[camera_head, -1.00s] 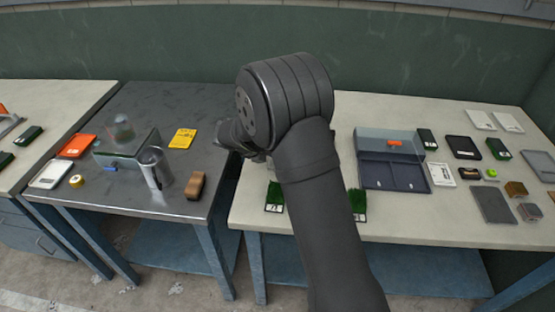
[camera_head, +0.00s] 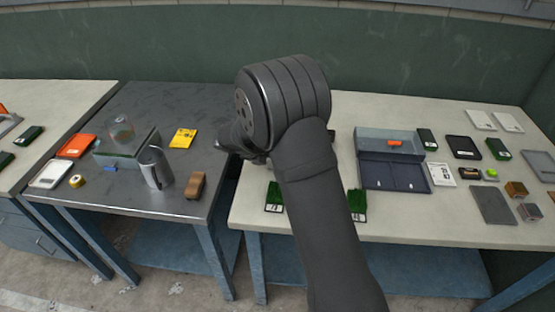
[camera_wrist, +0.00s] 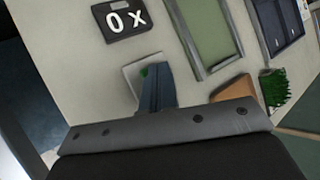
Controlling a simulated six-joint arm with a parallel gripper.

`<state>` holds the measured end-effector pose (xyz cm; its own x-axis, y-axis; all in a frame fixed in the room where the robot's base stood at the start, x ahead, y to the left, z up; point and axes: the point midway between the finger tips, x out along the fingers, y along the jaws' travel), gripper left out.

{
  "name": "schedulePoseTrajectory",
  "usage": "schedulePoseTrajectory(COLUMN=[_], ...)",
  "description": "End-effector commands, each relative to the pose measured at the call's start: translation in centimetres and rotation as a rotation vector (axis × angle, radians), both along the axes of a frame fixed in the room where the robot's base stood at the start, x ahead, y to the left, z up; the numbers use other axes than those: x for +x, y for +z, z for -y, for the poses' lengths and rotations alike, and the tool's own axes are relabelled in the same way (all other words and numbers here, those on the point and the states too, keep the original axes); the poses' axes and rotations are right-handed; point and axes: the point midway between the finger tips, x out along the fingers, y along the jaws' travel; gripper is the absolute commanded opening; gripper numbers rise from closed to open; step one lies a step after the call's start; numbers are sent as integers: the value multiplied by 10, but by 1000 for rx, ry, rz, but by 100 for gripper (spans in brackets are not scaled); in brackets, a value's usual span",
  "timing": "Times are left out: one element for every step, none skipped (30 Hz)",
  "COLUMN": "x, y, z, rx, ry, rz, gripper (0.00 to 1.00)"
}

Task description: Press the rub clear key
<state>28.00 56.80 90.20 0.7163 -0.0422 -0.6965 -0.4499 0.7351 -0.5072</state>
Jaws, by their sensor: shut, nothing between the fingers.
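In the wrist view my gripper (camera_wrist: 155,70) is shut and empty, its blue-grey fingers pointing down at a small pale square plate (camera_wrist: 134,72). A bit of green (camera_wrist: 144,72) shows on that plate right beside the fingertips. The fingers hide much of the plate, and I cannot tell whether they touch it. No lettering for the rub clear key is readable. A dark box with a white "0 X" display (camera_wrist: 124,18) lies just above the plate in this view. In the camera_head view my arm hides the fingertips and the plate.
Beside the plate are a framed green panel (camera_wrist: 208,35), a brown block (camera_wrist: 234,89) and a green turf piece (camera_wrist: 273,88). A dark open case (camera_head: 393,172) stands right of my arm. A metal cylinder (camera_head: 155,168) and a brown brush-like block (camera_head: 196,185) stand on the left table.

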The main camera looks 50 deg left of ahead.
Motion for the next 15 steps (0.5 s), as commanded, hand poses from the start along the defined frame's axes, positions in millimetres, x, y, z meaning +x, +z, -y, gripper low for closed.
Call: schedulePoseTrajectory(x=[0, 0, 0, 0, 0, 0, 0, 0, 0, 0, 0, 0, 0, 0, 0], y=[-1, -1, -1, -1, -1, -1, -1, -1, -1, -1, -1, 0, 1, 2, 4], z=[0, 0, 0, 0, 0, 0, 0, 0, 0, 0, 0, 0, 0, 0, 0], rx=[-1, -1, 0, 0, 0, 0, 0, 0, 0, 0, 0, 0, 0, 0, 1], ry=[0, 0, -1, -1, -1, -1, -1, -1, -1, -1, -1, -1, -1, -1, -1], rz=[-1, -1, -1, -1, -1, -1, -1, -1, -1, -1, -1, -1, -1, -1, 0], gripper=[0, 0, 0, 0, 0, 0, 0, 0, 0, 0, 0, 0, 0, 0, 0])
